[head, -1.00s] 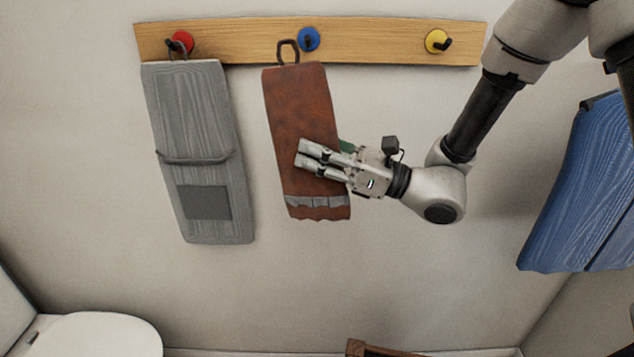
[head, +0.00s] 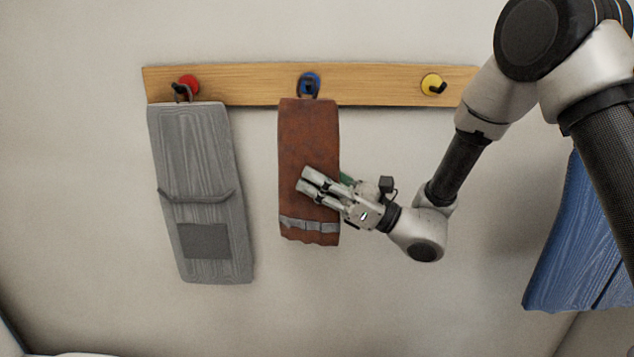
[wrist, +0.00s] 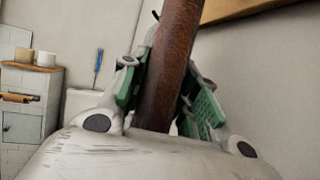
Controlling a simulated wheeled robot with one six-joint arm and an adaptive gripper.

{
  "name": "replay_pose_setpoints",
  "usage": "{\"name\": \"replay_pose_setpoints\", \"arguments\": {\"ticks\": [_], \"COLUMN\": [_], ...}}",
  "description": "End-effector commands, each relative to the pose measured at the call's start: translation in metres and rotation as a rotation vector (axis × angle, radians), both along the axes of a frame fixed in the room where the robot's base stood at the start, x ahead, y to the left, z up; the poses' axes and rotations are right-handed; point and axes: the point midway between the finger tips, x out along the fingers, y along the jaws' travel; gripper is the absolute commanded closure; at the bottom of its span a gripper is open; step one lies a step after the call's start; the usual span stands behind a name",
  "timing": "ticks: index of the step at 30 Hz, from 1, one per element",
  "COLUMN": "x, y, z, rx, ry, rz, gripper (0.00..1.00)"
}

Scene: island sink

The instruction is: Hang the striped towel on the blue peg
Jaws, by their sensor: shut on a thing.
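The striped towel (head: 308,140) is rust-brown with a grey stripe near its lower hem. It hangs nearly upright below the blue peg (head: 309,78). Its dark loop overlaps the blue peg in the head view; I cannot tell whether the loop is around the peg or only in front of it. My gripper (head: 304,182) is shut on the towel at about mid-height, coming from the right. In the wrist view the towel (wrist: 172,65) stands between the green finger pads.
A grey cloth (head: 200,190) hangs from the red peg (head: 190,83) at the left of the wooden rail (head: 380,84). The yellow peg (head: 432,83) at the right is bare. A blue cloth (head: 565,250) hangs at the far right. The wall between is clear.

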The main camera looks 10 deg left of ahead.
Motion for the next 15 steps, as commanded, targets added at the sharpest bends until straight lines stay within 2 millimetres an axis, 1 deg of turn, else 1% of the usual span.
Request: {"name": "replay_pose_setpoints", "arguments": {"ticks": [15], "x": [0.034], "y": [0.008], "z": [-0.003], "rx": [0.0], "ry": [0.0], "rz": [-0.001], "gripper": [0.95]}}
